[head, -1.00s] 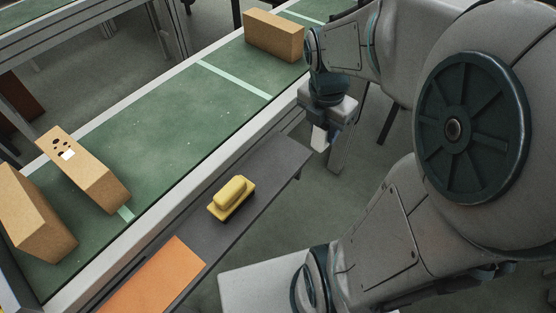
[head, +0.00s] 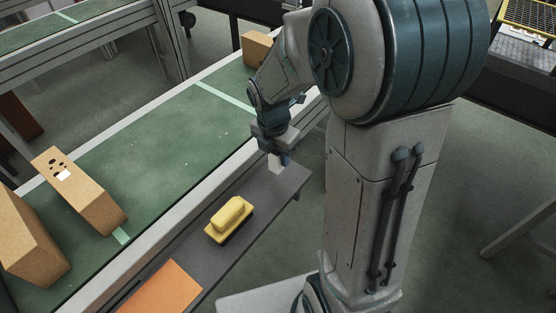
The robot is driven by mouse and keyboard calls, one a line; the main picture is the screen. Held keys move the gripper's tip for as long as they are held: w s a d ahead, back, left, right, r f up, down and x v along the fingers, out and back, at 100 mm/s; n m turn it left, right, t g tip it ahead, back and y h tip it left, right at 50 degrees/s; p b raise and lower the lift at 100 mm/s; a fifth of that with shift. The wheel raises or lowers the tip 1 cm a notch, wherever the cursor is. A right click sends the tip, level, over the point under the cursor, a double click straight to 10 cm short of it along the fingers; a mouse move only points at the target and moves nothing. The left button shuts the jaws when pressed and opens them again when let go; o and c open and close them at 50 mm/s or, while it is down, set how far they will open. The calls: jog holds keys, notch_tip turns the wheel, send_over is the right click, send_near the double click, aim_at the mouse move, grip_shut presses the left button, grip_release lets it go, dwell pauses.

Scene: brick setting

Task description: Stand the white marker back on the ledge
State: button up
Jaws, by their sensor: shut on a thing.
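The ledge (head: 258,200) is a dark grey shelf along the near side of the green conveyor. My gripper (head: 278,161) is at the ledge's far right end, pointing down, seen small from behind my arm. It is shut on a small white piece, the white marker (head: 275,164), which shows just below the gripper body. Most of the marker is hidden by the gripper, and I cannot tell whether its lower end touches the ledge. A yellow block-like object (head: 230,218) on a dark base sits on the ledge, nearer and to the left.
An orange sheet (head: 160,288) lies at the ledge's near end. Cardboard boxes stand on the conveyor (head: 165,145): two at the left (head: 82,190), (head: 28,240) and one at the far end (head: 256,47). The ledge is bare between the yellow object and my gripper.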

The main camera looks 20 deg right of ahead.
aim_at(278, 162)
jog(key=shift+f, duration=1.55)
jog(key=shift+f, duration=0.2)
jog(key=o, duration=0.8)
jog(key=shift+r, duration=0.1)
